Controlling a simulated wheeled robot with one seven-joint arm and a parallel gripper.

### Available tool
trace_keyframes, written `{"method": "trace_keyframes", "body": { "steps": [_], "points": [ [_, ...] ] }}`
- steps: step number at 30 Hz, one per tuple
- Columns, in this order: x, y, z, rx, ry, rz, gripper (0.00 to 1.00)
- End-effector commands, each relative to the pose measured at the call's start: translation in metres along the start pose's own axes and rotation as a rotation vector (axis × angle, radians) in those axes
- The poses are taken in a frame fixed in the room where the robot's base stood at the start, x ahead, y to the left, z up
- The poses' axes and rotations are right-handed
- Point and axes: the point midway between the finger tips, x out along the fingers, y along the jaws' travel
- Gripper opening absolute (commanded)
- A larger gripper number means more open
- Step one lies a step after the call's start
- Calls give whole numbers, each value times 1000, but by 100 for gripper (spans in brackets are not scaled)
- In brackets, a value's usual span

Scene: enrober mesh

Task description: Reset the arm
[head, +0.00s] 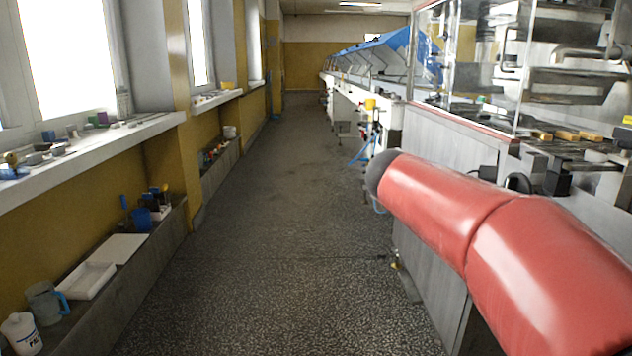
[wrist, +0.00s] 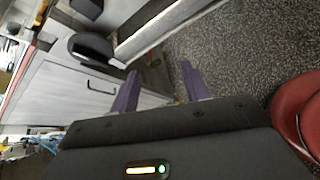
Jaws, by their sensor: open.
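My gripper (wrist: 159,88) shows in the wrist view with its two dark purple fingers apart and nothing between them. Behind the fingers are the grey cabinet side and the speckled floor. In the head view my red arm reaches in from the lower right, beside the machine, and its dark end stands over the edge of the aisle. The gripper itself cannot be made out in the head view.
The enrober machine (head: 462,145) with clear panels stands at the right, close to my arm. The speckled floor (head: 285,190) of the aisle is clear. A window sill (head: 95,145) with small items and a low ledge with a white tray (head: 88,281) and jugs run along the left.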

Motion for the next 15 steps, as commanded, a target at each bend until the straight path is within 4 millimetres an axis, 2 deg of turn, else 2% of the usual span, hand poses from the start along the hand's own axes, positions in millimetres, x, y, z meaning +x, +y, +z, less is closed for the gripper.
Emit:
{"method": "trace_keyframes", "body": {
  "steps": [5,9,12,15],
  "points": [
    [5,-78,-28,329,308,-88,47],
    [-9,-149,-68,707,580,-252,47],
    [-24,-191,-95,967,727,-397,47],
    [-37,-219,-116,1180,825,-532,47]
  ]
}}
